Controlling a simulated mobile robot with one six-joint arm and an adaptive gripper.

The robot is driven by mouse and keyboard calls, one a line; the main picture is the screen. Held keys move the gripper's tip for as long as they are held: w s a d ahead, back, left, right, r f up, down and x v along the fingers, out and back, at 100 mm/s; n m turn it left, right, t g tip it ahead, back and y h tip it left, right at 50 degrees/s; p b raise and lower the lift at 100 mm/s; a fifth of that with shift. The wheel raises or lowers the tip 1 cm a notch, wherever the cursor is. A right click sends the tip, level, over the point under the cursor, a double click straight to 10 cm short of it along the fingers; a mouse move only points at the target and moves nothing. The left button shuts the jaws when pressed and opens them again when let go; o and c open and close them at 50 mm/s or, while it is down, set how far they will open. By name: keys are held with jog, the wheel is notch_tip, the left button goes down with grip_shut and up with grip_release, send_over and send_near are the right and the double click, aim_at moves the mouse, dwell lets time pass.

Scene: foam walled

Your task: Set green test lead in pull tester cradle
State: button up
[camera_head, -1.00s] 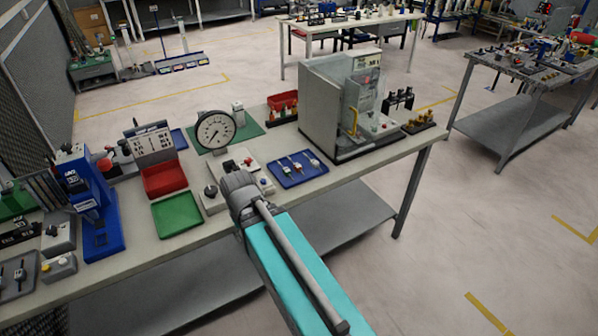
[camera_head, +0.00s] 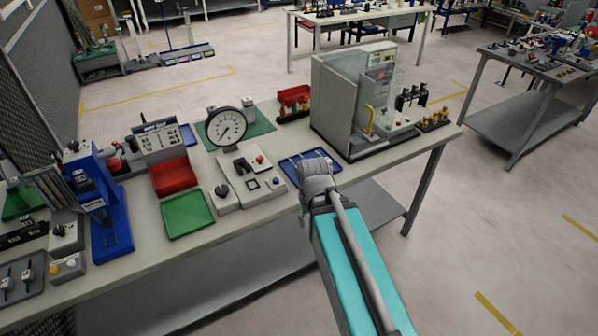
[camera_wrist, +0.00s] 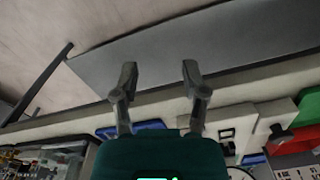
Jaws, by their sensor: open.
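The pull tester appears to be the pale base (camera_head: 228,200) with a round dial gauge (camera_head: 226,127) behind it. Dark blocks (camera_head: 243,166), which may be its cradle, stand on the base; dark parts (camera_wrist: 226,134) also show in the wrist view. The green test lead cannot be made out now. My gripper (camera_wrist: 159,72) is open with nothing between its fingers, over the bench's front edge near the tray.
A tall grey machine with a clear guard (camera_head: 338,105) stands right of the tray. Left of the tester are a green tray (camera_head: 187,213), a red bin (camera_head: 173,175) and a blue press (camera_head: 112,235). Floor in front of the bench is clear.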

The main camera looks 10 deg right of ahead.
jog(key=shift+d, duration=0.25)
jog(key=shift+o, duration=0.3)
jog(key=o, duration=0.4)
jog(key=shift+w+r, duration=0.1)
jog(key=w+r+n+p, duration=0.2)
jog(key=w+n, duration=0.5)
jog(key=w, duration=0.2)
jog(key=w+d+r+n+p, duration=0.1)
jog(key=w+r+n+p, duration=0.2)
jog(key=w+n, duration=0.4)
jog(key=w+d+r+n+p, duration=0.1)
jog(key=w+r+n+p, duration=0.2)
jog(key=w+n, duration=0.4)
jog(key=shift+w, duration=2.35)
jog(key=shift+f, duration=0.1)
